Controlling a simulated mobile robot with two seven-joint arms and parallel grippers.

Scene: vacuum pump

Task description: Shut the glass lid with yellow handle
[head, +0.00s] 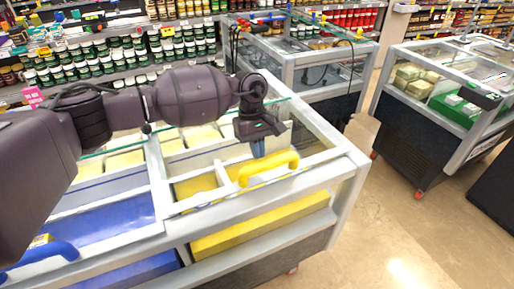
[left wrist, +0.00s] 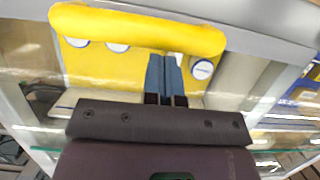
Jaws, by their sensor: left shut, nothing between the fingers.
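The yellow handle (head: 268,168) is a thick rounded bar at the front of the glass lid (head: 224,178), on top of the white-framed freezer (head: 345,150). In the left wrist view the handle (left wrist: 135,28) spans the upper part of the picture. My left gripper (head: 257,148) is just behind the handle, pointing down, its blue fingers together with nothing between them. In the left wrist view the fingertips (left wrist: 164,58) come up close to the handle's near side; I cannot tell whether they touch. How far the lid is open is unclear. My right gripper is not in view.
A blue handle (head: 40,256) and a blue section lie on the same freezer at the left. A second freezer (head: 290,55) stands behind it, and another (head: 440,110) at the right. Stocked shelves (head: 120,60) line the back. The tiled floor (head: 400,230) at the right is clear.

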